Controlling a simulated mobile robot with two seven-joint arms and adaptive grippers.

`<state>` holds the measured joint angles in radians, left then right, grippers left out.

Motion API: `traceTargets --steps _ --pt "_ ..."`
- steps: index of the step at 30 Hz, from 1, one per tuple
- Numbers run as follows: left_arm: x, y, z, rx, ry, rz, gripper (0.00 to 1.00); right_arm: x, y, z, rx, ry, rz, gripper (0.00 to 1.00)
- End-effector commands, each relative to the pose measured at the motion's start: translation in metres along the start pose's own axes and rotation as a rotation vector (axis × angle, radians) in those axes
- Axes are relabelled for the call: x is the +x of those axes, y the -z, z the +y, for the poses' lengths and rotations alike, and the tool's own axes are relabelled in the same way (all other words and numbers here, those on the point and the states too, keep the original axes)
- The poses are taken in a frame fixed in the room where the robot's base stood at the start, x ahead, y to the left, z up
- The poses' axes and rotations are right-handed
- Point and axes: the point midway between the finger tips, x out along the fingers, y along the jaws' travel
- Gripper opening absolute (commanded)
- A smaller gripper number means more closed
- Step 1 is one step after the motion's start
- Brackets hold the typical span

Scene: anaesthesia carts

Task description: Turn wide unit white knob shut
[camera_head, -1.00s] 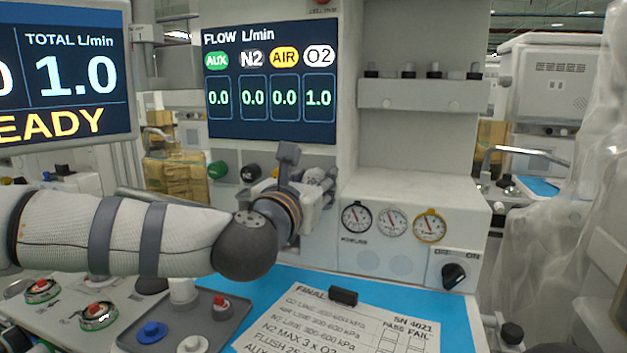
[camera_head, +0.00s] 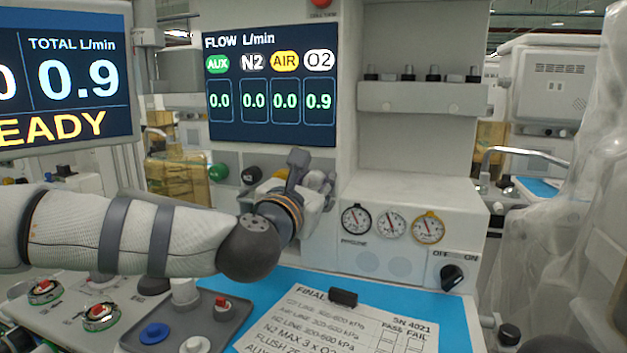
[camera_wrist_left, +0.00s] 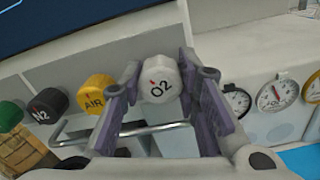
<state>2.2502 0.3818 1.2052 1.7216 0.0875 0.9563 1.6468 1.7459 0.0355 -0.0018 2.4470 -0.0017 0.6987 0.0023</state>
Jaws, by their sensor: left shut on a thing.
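The white O2 knob (camera_wrist_left: 159,85) sits between the two fingers of my left gripper (camera_wrist_left: 160,92) in the left wrist view. The fingers close on its sides. In the head view the left gripper (camera_head: 318,180) is at the panel under the flow screen (camera_head: 270,85) and its wrist covers much of the knob. The screen reads 0.9 under O2 and 0.0 in the other columns. The total screen (camera_head: 70,70) also reads 0.9. My right gripper is in neither view.
In the left wrist view the yellow AIR knob (camera_wrist_left: 96,94) and black N2 knob (camera_wrist_left: 47,105) are left of the O2 knob. A metal rail (camera_wrist_left: 100,130) runs below. Three gauges (camera_head: 391,223) are to the right. A checklist (camera_head: 350,320) lies on the blue mat.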

Motion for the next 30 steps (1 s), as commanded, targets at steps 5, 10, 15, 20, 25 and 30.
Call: traceTargets --steps 5,10,15,20,25,30 --pt "-0.001 -0.004 0.0 0.146 0.0 -0.004 0.01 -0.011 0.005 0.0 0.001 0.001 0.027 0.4" --pt "-0.001 -0.004 0.0 0.279 0.0 -0.003 0.01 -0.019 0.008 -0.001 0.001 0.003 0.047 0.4" --pt "-0.001 -0.004 0.0 0.392 0.0 -0.003 0.01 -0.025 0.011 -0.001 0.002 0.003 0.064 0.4" --pt "-0.001 -0.003 0.0 0.47 0.0 -0.003 0.01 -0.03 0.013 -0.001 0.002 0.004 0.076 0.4" --pt "0.0 -0.002 0.0 0.52 0.0 -0.002 0.01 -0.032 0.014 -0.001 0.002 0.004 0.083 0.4" --pt "0.0 -0.001 0.0 0.543 0.001 0.0 0.01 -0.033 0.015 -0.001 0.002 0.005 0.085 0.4"
